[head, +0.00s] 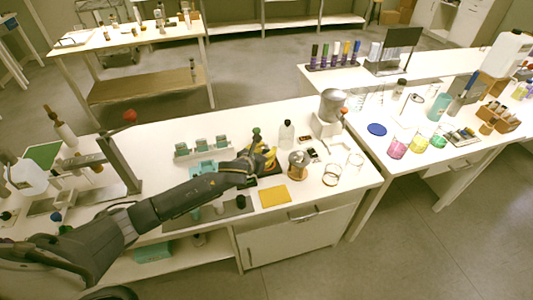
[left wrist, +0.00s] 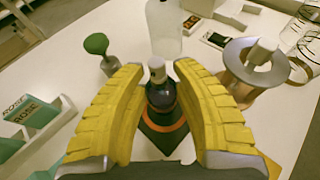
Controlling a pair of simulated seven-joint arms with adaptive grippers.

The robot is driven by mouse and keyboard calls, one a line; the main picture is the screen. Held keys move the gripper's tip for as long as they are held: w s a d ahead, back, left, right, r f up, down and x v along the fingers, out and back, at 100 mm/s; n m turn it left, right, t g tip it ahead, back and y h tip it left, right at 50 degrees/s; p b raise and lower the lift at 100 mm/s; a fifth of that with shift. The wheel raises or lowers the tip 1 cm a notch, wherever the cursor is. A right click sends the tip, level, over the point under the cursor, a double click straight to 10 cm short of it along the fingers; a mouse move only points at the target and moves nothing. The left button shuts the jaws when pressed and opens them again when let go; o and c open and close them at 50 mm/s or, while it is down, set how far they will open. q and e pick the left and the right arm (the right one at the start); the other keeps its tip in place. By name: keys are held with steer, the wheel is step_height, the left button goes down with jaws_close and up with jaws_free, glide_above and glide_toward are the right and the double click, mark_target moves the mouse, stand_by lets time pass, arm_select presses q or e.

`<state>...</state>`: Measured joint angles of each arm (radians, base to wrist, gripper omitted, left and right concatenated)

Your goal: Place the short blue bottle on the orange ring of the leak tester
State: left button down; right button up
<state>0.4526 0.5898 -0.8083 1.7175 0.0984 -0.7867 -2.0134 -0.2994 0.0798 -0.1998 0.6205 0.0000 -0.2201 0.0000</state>
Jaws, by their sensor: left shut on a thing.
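My left gripper (head: 262,160) reaches across the white bench from the left. In the left wrist view its two yellow fingers (left wrist: 160,105) are shut on the short blue bottle (left wrist: 159,97), a dark bottle with a pale cap standing upright between them. Under the bottle in that view is the dark base of the leak tester (left wrist: 160,142), with part of the orange ring (left wrist: 163,127) showing. The bottle hides the rest of the ring, and I cannot tell whether it touches it. My right gripper is not in view.
A copper-coloured device (head: 298,164) stands just right of the gripper, with a clear bottle (head: 287,134) behind. A green-bulbed item (left wrist: 96,45) and a rack of teal boxes (head: 203,147) are to the left. A yellow pad (head: 274,196) lies in front.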

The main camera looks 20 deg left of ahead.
arm_select(q)
steer(key=shift+f, duration=0.65)
steer(key=shift+f, duration=0.15)
steer(key=c, duration=1)
jaws_free()
steer(key=shift+c, duration=0.2)
steer(key=v, duration=1.2)
